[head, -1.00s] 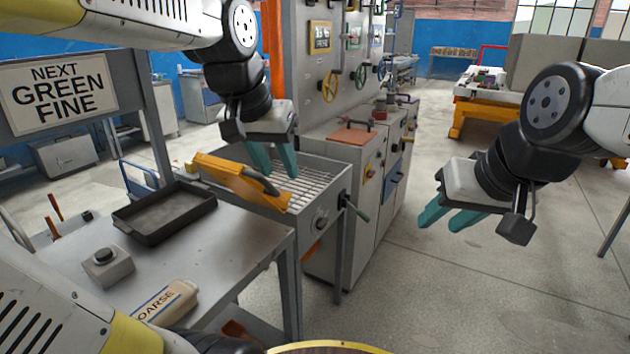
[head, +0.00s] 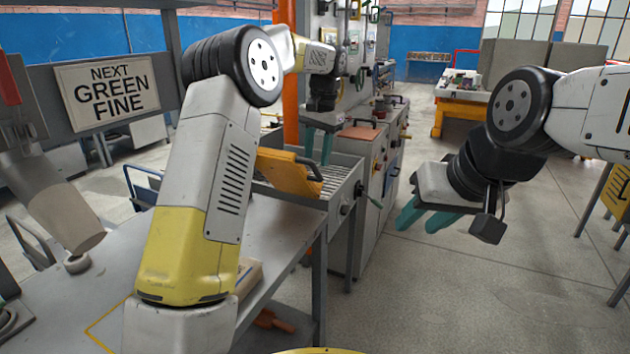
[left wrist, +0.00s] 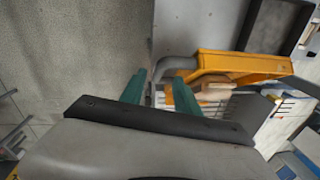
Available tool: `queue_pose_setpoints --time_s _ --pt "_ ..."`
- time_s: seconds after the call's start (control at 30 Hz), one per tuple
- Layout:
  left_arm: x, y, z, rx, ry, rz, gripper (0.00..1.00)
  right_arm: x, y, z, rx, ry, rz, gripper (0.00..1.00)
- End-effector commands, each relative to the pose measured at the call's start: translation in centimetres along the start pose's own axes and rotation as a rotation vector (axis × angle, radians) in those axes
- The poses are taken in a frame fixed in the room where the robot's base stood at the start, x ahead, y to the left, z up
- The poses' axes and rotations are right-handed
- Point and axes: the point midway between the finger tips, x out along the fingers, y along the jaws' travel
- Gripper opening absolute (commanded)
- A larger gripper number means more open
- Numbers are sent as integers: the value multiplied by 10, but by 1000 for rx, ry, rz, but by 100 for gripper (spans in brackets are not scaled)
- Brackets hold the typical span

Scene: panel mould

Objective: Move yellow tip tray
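The yellow tip tray (head: 290,172) lies tilted across the slatted top of the grey stand, in the middle of the head view. In the left wrist view the yellow tray (left wrist: 243,64) is at the upper right, with a curved grey handle (left wrist: 178,63) at its left end. My left gripper (head: 318,150) is open, fingers pointing down, behind the tray in the head view. In the left wrist view its fingertips (left wrist: 158,82) are on either side of the handle's end; contact cannot be told. My right gripper (head: 424,218) is open and empty, over the floor.
The grey table (head: 285,232) is at the front left, largely hidden by my left arm. The slatted stand (head: 338,185) adjoins it, with grey cabinets (head: 362,165) behind. A "NEXT GREEN FINE" sign (head: 108,92) hangs at the left. Open floor lies at the right.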

Motion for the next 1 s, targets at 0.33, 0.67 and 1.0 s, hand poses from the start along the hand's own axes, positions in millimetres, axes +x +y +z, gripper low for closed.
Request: queue_pose_setpoints --time_s 0.33,0.67,1.0 --pt "45 0 -2 3 -8 1 38 0 0 0 0 0 0 38" --pt "79 0 -2 3 -5 -1 38 0 0 0 0 0 0 38" --pt "80 0 -2 2 -4 0 24 0 0 0 0 0 0 38"
